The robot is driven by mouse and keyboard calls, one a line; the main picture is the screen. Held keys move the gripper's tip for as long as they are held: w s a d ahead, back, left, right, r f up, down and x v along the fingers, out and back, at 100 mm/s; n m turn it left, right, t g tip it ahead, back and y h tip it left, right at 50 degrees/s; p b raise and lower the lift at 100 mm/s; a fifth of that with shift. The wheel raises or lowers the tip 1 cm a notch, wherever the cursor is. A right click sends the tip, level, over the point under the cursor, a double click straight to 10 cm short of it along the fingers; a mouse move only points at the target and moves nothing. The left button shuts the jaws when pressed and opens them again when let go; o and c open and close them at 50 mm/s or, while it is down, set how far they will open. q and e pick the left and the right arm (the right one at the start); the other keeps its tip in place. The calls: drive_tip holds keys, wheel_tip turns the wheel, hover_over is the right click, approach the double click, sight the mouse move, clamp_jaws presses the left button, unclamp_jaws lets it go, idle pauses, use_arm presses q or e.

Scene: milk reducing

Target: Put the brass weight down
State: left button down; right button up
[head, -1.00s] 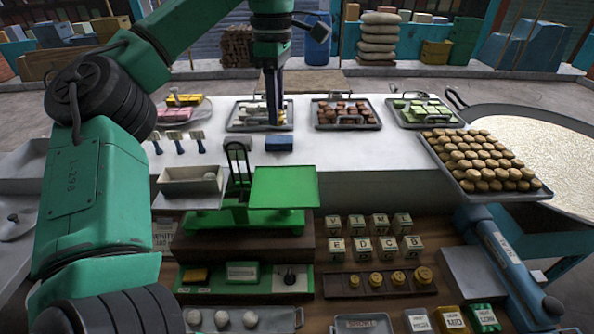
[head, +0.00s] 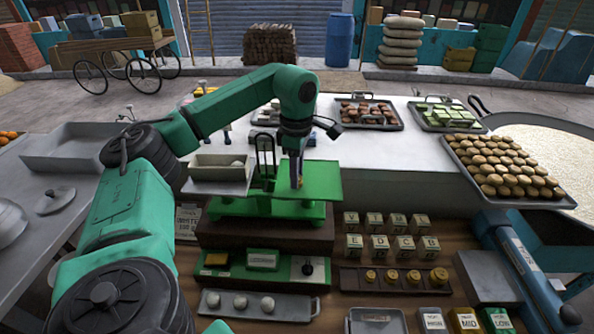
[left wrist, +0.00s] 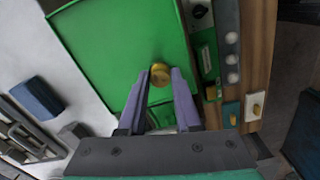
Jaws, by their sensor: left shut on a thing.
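My left gripper (head: 296,181) hangs over the green plate (head: 322,180) on the right side of the green balance scale (head: 262,207). In the left wrist view, its purple fingers (left wrist: 159,76) are shut on a small round brass weight (left wrist: 160,70). The weight is over the same green plate (left wrist: 110,45); whether it touches the plate I cannot tell. In the head view the fingers mostly hide the weight. The scale's left grey pan (head: 215,185) holds a pale ball (head: 236,165). My right gripper is not in view.
A dark rack (head: 350,281) with several brass weights (head: 392,276) stands in front right of the scale. Lettered cubes (head: 404,244) stand behind it. A tray of several pale balls (head: 241,302) lies in front. A blue block (left wrist: 37,97) lies beside the plate.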

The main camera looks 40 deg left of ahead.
use_arm(q)
drive_tip(key=shift+w+f, duration=0.15)
drive_tip(key=shift+w, duration=0.05)
drive_tip(key=c, duration=0.6)
unclamp_jaws()
drive_tip(key=shift+s, duration=0.1)
drive_tip(key=r+b, duration=0.1)
drive_tip(key=r, duration=0.4)
drive_tip(key=shift+w+b, duration=0.2)
drive_tip(key=shift+b, duration=0.15)
wheel_tip(320, 180, up, 7)
drive_tip(key=p, duration=0.2)
drive_tip(key=shift+s, duration=0.15)
drive_tip(key=shift+r, duration=0.1)
